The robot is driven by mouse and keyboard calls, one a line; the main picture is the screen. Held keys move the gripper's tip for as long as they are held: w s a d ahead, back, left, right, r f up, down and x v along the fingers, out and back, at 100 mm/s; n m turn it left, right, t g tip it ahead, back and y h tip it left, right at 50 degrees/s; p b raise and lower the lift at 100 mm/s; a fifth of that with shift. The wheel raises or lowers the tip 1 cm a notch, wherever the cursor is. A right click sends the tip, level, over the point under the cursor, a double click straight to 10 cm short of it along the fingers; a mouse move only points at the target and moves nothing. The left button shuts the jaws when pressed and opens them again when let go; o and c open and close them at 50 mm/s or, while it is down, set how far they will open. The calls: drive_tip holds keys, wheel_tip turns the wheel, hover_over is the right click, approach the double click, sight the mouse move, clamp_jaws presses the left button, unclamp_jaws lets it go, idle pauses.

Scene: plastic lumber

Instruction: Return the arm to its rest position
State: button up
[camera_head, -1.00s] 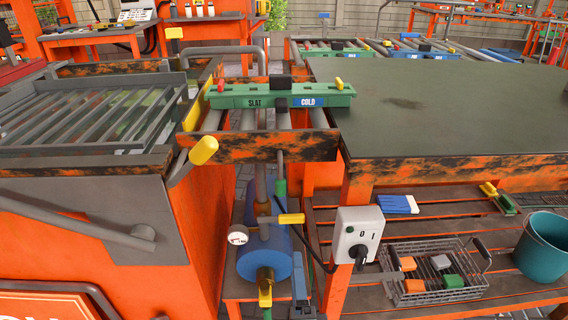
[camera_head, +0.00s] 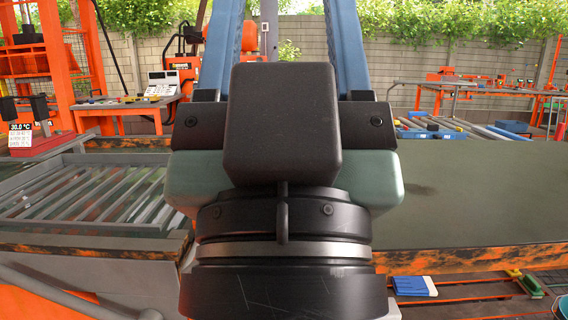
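My gripper (camera_head: 281,125) fills the middle of the head view, close to the camera. A black box and a black round wrist with a silver ring show in front of a pale green housing. Two blue fingers (camera_head: 346,45) rise from it, apart from each other, and run out of the top of the picture. Their tips are out of view, so I cannot tell whether they are open or shut. I see nothing held between the visible parts. My gripper hides the middle of the bench behind it.
A grey slatted rack (camera_head: 85,195) lies on the left. A dark flat table top (camera_head: 480,195) spans the right. A blue-and-white item (camera_head: 414,286) lies on the lower shelf. Orange machines (camera_head: 68,60) and a block wall (camera_head: 400,60) stand behind.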

wheel_tip(320, 180, up, 36)
drive_tip(key=p, duration=3.4)
drive_tip(key=shift+w+r, duration=0.15)
drive_tip(key=shift+r, duration=0.05)
